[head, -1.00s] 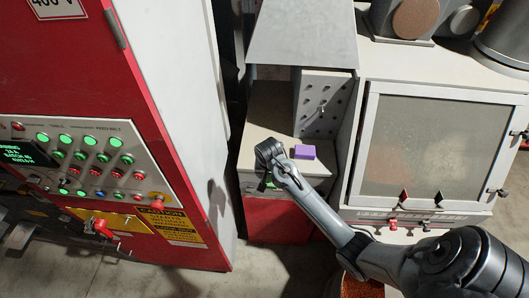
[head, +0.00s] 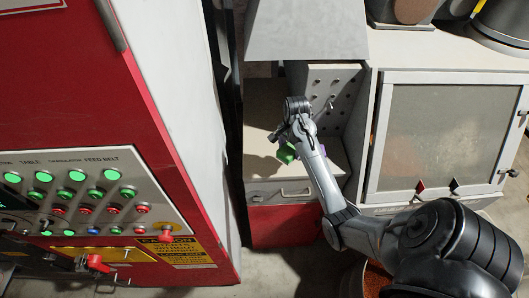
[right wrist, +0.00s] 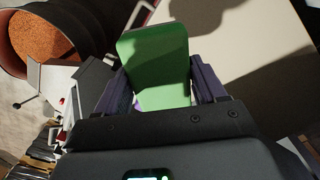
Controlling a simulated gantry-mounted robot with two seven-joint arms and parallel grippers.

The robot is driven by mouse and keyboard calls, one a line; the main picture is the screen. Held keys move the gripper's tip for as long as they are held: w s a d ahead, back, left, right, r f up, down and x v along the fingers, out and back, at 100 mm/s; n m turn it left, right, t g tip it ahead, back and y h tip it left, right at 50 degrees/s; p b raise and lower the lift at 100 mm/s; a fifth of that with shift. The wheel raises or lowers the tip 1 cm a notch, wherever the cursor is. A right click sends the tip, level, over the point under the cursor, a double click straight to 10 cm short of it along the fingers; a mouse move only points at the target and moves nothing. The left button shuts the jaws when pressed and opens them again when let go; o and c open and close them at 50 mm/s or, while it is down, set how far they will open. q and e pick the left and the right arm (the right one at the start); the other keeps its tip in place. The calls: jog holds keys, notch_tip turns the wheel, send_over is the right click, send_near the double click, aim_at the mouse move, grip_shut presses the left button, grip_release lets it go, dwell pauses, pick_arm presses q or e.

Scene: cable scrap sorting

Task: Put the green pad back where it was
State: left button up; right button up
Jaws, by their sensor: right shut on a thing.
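My right gripper (head: 283,143) is shut on the green pad (head: 286,154) above the grey worktop (head: 262,118). In the right wrist view the green pad (right wrist: 155,62) stands between the two dark fingers and sticks out past them. In the head view my arm hides part of it. A purple pad (head: 322,148) lies on the worktop, mostly hidden behind my right arm. My left gripper is not in view.
A perforated grey panel (head: 332,92) stands behind the worktop. A red cabinet with a button panel (head: 85,195) is at left, and a glass-fronted cabinet (head: 435,135) at right. A bin of orange granules (right wrist: 40,38) shows in the right wrist view.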

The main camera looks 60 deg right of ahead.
jog(key=w+f, duration=0.1)
jog(key=w, duration=0.2)
jog(key=w+d+f, duration=0.1)
jog(key=w+f, duration=0.3)
jog(key=w, duration=0.1)
jog(key=shift+w+d+f+p, duration=0.15)
jog(key=shift+w+d+p, duration=0.15)
jog(key=shift+p, duration=0.1)
jog(key=shift+w+d+f, duration=0.1)
jog(key=shift+w+f, duration=0.35)
jog(key=shift+w, duration=0.2)
jog(key=shift+f+p, duration=0.4)
jog(key=shift+f, duration=1.2)
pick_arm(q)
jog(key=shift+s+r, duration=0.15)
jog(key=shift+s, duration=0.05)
pick_arm(e)
jog(key=shift+f, duration=0.4)
jog(key=o, duration=0.9)
jog(key=shift+f, duration=0.1)
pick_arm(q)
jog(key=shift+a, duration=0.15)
pick_arm(e)
jog(key=shift+o, duration=0.2)
